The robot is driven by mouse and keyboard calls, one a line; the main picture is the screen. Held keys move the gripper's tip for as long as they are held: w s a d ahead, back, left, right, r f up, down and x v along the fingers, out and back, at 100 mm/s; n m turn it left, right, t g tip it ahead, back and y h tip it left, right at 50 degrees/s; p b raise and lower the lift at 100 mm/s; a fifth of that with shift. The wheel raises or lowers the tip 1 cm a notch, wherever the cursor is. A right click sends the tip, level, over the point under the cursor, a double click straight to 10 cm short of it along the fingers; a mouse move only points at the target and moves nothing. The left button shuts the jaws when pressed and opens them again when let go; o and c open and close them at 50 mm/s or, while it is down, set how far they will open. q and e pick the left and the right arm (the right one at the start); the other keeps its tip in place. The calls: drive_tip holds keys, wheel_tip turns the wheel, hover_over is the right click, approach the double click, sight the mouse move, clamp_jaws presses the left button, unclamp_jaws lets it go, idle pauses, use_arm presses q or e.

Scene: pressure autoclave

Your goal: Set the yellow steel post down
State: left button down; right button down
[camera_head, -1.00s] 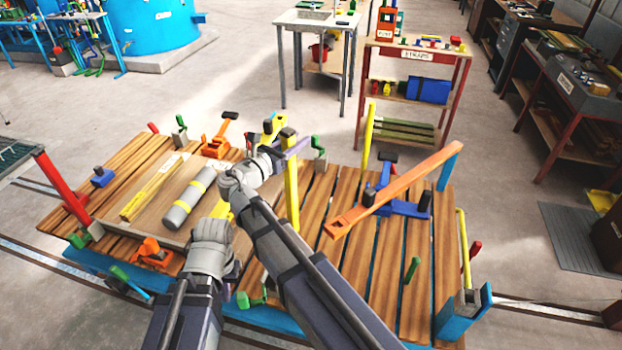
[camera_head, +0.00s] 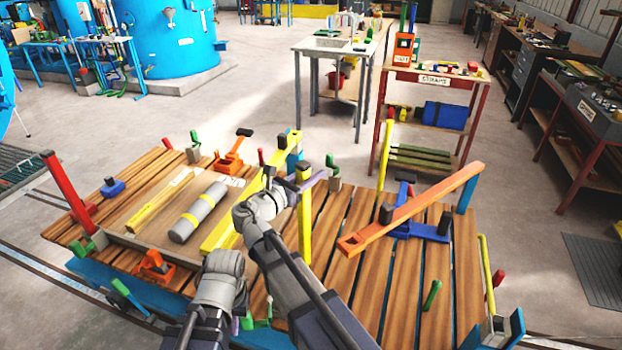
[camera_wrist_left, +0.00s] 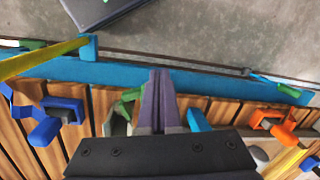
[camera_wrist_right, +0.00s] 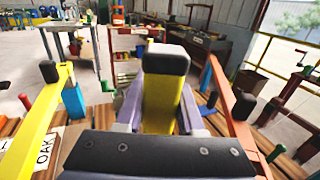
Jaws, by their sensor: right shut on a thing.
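The yellow steel post (camera_head: 305,225) stands upright in my right gripper (camera_head: 307,183), near the middle of the slatted bench. It has a black cap. In the right wrist view the post (camera_wrist_right: 160,100) is between the purple fingers, cap towards the camera. Its lower end shows against the slats in the head view; I cannot tell whether it touches them. My left gripper (camera_wrist_left: 160,100) looks shut and empty in the left wrist view, its fingers together above the bench's near edge. In the head view it is mostly hidden behind its own wrist.
The slatted bench (camera_head: 335,262) carries a long yellow beam (camera_head: 222,232), a grey cylinder with yellow bands (camera_head: 198,212), and an orange bar (camera_head: 415,208) across a blue clamp (camera_head: 418,230). Another yellow post (camera_head: 385,158) stands at the back edge. Slats right of the held post are partly clear.

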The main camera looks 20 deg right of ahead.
drive_tip(key=shift+f, duration=0.15)
use_arm(q)
drive_tip(key=shift+f, duration=0.1)
use_arm(e)
drive_tip(key=c, duration=0.5)
unclamp_jaws()
